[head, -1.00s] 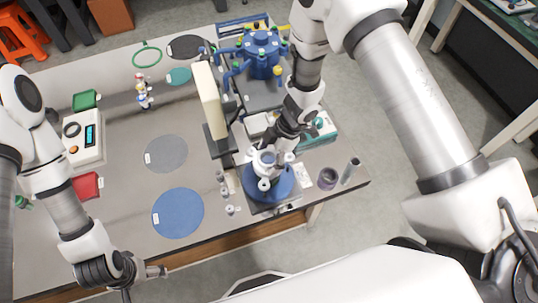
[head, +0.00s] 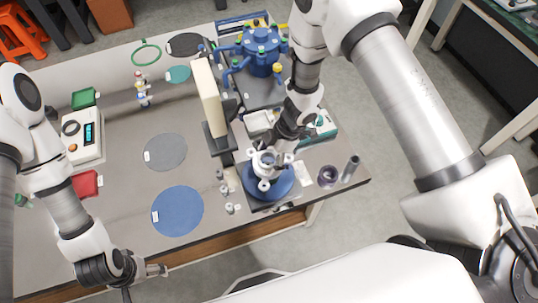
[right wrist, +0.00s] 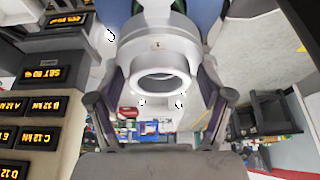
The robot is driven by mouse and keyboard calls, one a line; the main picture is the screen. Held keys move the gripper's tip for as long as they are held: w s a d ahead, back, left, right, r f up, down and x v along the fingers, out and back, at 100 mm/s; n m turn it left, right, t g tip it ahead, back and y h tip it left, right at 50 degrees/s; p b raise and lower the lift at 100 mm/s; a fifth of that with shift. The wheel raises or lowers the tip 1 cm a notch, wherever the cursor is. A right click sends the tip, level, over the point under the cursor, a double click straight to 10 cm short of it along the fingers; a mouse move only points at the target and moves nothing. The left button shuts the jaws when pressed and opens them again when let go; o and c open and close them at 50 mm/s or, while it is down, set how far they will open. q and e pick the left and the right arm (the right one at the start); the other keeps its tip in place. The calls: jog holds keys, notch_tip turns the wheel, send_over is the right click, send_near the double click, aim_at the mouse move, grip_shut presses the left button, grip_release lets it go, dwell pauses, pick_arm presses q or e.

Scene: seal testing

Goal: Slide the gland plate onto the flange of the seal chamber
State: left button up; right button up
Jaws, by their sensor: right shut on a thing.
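The gland plate (head: 264,184) is a pale metal ring with rounded lobes. My right gripper (head: 272,158) is shut on it, over the blue round base (head: 285,184) at the table's front right. In the right wrist view the two fingers (right wrist: 158,112) stand on either side of a grey ring with a wide bore (right wrist: 160,62). The seal chamber and its flange are largely hidden by the plate and gripper, so I cannot tell whether they touch. My left gripper (head: 143,283) is open and empty at the lower left, off the table's front edge.
A tall cream panel (head: 208,98) stands just left of my right gripper. Small metal parts (head: 225,192) stand left of the blue base. A dark ring (head: 327,176) and a grey cylinder (head: 350,168) stand to its right. A flat blue disc (head: 178,210) lies on the left.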

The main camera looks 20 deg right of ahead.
aim_at(269, 164)
jog(key=shift+f, duration=0.6)
jog(key=shift+f+b, duration=0.65)
jog(key=shift+f, duration=0.25)
jog(key=shift+f, duration=0.1)
jog(key=shift+f, duration=0.1)
jog(key=o, duration=1.4)
